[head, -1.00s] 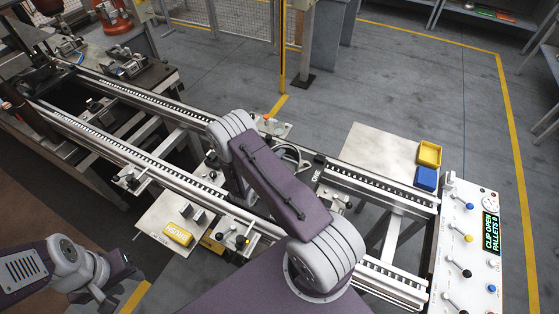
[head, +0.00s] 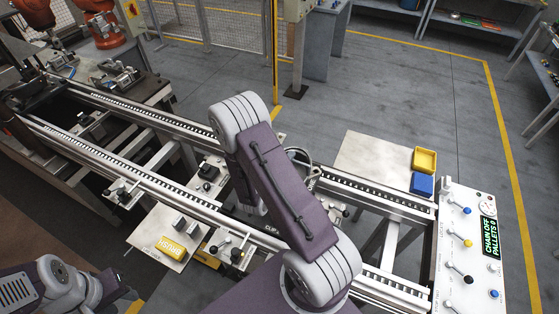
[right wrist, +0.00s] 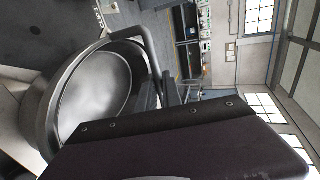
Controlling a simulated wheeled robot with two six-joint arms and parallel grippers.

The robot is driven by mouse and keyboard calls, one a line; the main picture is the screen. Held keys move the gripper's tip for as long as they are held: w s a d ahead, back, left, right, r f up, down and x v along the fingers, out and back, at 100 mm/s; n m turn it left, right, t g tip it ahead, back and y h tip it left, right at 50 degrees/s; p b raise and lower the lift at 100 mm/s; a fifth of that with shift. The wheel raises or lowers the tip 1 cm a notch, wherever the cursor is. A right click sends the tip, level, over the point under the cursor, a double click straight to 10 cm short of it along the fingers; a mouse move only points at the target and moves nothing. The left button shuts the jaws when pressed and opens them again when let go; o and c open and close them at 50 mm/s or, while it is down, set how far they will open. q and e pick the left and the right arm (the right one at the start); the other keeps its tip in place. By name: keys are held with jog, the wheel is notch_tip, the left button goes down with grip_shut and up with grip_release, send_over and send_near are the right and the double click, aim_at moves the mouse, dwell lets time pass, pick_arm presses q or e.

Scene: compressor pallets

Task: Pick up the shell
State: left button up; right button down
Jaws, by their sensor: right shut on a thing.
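The shell (right wrist: 95,90) is a round grey metal cup with an open, shiny hollow inside and a bent grey tube along its rim. It fills the left half of the right wrist view. My right gripper (right wrist: 161,92) is shut on the shell at its rim side, beside the tube; the exact contact is partly hidden. In the head view my right arm covers that gripper and most of the shell. My left arm shows at the lower left of the head view, but its jaws are out of the picture.
A twin-rail conveyor (head: 150,168) runs across the head view. A plate carries a yellow brush block (head: 172,247). Yellow (head: 425,160) and blue (head: 422,184) bins sit at the right, near a control panel (head: 460,250) reading "CHAIN OFF". Open floor lies behind.

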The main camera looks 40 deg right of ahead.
aim_at(298, 163)
jog(key=s+r, duration=0.1)
jog(key=s+d+r, duration=0.1)
jog(key=s, duration=0.1)
jog(key=shift+d+r+p, duration=0.15)
jog(key=shift+r+p, duration=0.05)
jog(key=shift+p, duration=0.15)
jog(key=p, duration=0.2)
jog(key=s+r+p, duration=0.1)
jog(key=p, duration=0.1)
jog(key=shift+s+d+r, duration=0.1)
jog(key=shift+d, duration=0.15)
jog(key=shift+s+d+p, duration=0.1)
jog(key=shift+s+p, duration=0.25)
jog(key=shift+p, duration=0.4)
jog(key=shift+s, duration=0.1)
